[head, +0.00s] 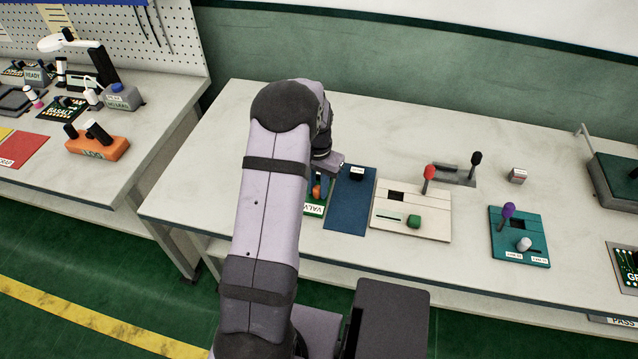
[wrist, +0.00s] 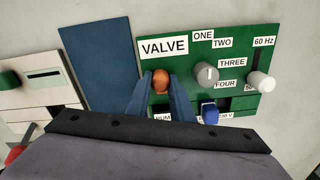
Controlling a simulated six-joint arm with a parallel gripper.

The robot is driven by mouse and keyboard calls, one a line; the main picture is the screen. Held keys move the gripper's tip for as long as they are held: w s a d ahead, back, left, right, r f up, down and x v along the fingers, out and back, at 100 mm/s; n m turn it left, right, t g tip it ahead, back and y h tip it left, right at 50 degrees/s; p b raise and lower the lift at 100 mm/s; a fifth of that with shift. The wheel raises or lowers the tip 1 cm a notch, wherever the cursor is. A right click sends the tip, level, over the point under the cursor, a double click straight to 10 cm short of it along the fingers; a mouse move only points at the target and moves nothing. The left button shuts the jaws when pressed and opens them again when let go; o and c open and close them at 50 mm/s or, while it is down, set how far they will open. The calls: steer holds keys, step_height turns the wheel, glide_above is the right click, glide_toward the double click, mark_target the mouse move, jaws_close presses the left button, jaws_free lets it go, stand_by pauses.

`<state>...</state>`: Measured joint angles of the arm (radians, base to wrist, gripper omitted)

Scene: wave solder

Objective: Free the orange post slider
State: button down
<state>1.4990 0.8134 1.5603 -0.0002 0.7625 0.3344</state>
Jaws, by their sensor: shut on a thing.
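The orange knob of the post slider (wrist: 161,77) stands on a green panel (wrist: 243,74), just below the VALVE label. My gripper (wrist: 160,84) has a blue finger on each side of the knob and is shut on it. The lower part of the post and its slot are hidden between the fingers. In the head view my arm covers most of the panel, and only a bit of the orange knob (head: 317,191) shows beside the VALVE label.
Grey (wrist: 208,72) and white (wrist: 262,80) knobs and a blue one (wrist: 210,112) stand close to the right. A flat blue plate (head: 347,205) adjoins the panel. Beyond it are a cream panel (head: 440,221) with a red-knobbed lever and a teal panel (head: 538,232).

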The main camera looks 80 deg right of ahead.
mark_target(318, 188)
steer(key=shift+a, duration=0.15)
steer(key=c, duration=1.5)
jaws_free()
steer(key=shift+a, duration=0.1)
steer(key=shift+c, duration=0.2)
steer(key=shift+r, duration=0.1)
steer(key=shift+r, duration=0.3)
steer(key=shift+r+b, duration=0.95)
steer(key=shift+r, duration=2.3)
